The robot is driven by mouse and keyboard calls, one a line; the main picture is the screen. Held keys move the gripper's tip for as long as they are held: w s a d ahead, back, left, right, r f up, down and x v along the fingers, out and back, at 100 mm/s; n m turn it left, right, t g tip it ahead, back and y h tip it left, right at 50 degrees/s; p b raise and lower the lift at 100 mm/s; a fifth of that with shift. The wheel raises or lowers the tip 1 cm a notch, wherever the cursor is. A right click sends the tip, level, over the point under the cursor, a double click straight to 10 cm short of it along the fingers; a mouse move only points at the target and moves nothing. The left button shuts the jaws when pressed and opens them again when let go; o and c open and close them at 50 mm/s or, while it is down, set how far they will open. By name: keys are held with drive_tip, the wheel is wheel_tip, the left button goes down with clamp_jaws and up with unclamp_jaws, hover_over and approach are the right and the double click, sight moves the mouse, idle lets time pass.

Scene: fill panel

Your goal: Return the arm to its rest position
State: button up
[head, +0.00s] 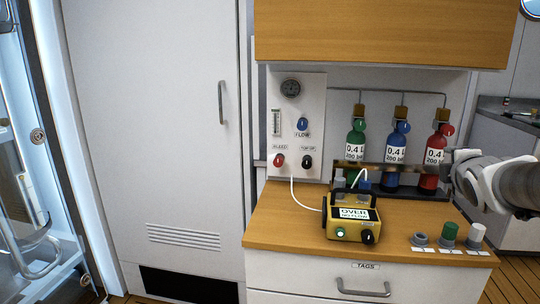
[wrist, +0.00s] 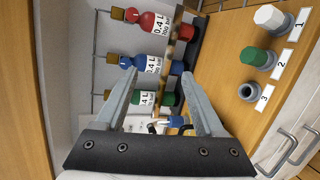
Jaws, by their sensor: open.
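My gripper (head: 452,165) is at the right in the head view, beside the red bottle, with my arm coming in from the right edge. In the wrist view my gripper (wrist: 160,80) has its two fingers spread apart, with nothing held between them. Behind the fingers stand the red bottle (wrist: 151,22), the blue bottle (wrist: 148,64) and the green bottle (wrist: 150,98). In the head view the fingertips are close to the red bottle (head: 433,160); whether they touch it I cannot tell.
A yellow meter (head: 352,222) reading "OVER NO FLOW" stands on the wooden counter (head: 290,225). A valve panel (head: 296,125) is behind it. Several small holders, with a green cap (head: 449,232) and a white cap (head: 476,232), line the front right. A wooden cupboard (head: 385,32) overhangs.

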drive_tip(key=s+a+f+m+g+y, duration=0.25)
drive_tip(key=s+a+f+m, duration=0.2)
drive_tip(key=s+a, duration=0.4)
drive_tip(key=s+a+f+m+g+y, duration=0.25)
drive_tip(key=s+a+f+m, duration=0.2)
drive_tip(key=s+a, duration=0.4)
drive_tip(key=s+a+f+m+g+y, duration=0.2)
drive_tip(key=s+a+f+m+g, duration=0.3)
drive_tip(key=a, duration=0.6)
wheel_tip(320, 180, up, 28)
drive_tip(key=t+p, duration=0.2)
drive_tip(key=p, duration=2.5)
drive_tip(key=shift+s+d+m+p, duration=0.25)
drive_tip(key=shift+d+m+p, duration=0.05)
drive_tip(key=shift+m, duration=0.1)
drive_tip(key=shift+r, duration=0.1)
